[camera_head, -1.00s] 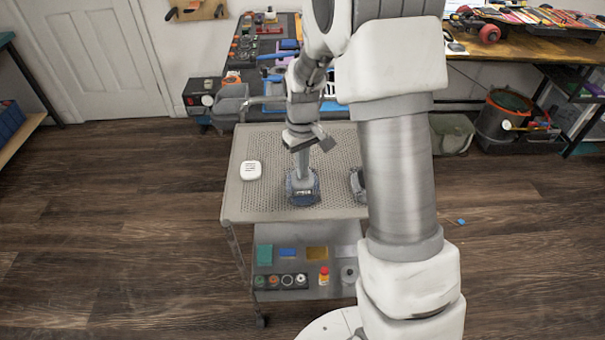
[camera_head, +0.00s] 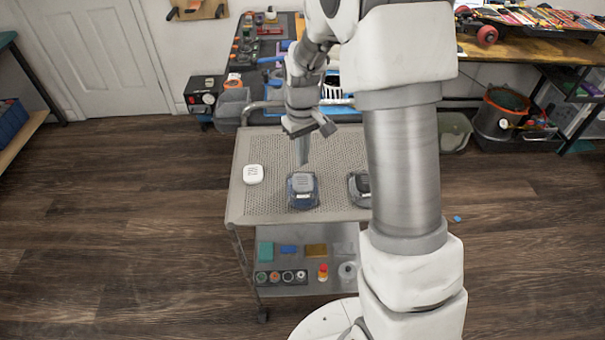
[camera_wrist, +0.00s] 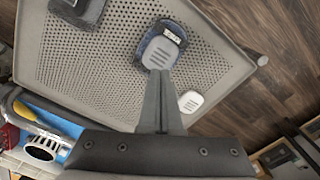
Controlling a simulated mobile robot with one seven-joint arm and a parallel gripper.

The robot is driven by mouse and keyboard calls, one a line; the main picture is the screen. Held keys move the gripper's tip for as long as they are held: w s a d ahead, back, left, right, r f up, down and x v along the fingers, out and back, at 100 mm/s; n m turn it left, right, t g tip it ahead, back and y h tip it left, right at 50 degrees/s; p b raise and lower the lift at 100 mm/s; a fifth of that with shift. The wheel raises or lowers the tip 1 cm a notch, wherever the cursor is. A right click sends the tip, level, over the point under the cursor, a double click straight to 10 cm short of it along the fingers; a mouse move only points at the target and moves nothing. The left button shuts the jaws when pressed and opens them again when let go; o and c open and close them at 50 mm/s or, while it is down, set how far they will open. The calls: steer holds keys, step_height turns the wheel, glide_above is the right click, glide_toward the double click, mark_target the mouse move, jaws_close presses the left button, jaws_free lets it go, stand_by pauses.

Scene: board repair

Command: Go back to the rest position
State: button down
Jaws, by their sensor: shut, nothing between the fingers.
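My gripper (camera_head: 303,162) points down over the cart top, with its fingers together and nothing between them. In the wrist view the shut fingers (camera_wrist: 160,78) show in the middle of the picture. A blue device with a grey cover (camera_head: 302,189) sits on the cart top just in front of the fingertips. It also shows in the wrist view (camera_wrist: 162,45), in line with the fingertips but seemingly apart from them.
The perforated cart top (camera_head: 240,200) also holds a white rounded piece (camera_head: 253,174) at left and a dark device (camera_head: 358,187) at right, partly hidden by my arm. The lower shelf holds small parts. Workbenches stand behind; the floor at left is clear.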

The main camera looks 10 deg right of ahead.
steer(key=shift+r+p, duration=0.3)
steer(key=shift+r, duration=0.45)
steer(key=s+r+m+t+p, duration=0.15)
steer(key=s+r, duration=0.25)
steer(key=r, duration=0.4)
steer(key=s+r+t+p, duration=0.15)
steer(key=s+r, duration=0.25)
steer(key=r, duration=0.5)
steer(key=s+r+m+t+p, duration=0.1)
steer(key=s+r+p, duration=0.1)
steer(key=s+r, duration=0.3)
steer(key=s+r+m+t+p, duration=0.1)
steer(key=s+r, duration=0.4)
steer(key=s, duration=0.5)
steer(key=shift+s+t+p, duration=0.2)
steer(key=shift+t+p, duration=0.1)
steer(key=shift+p, duration=0.1)
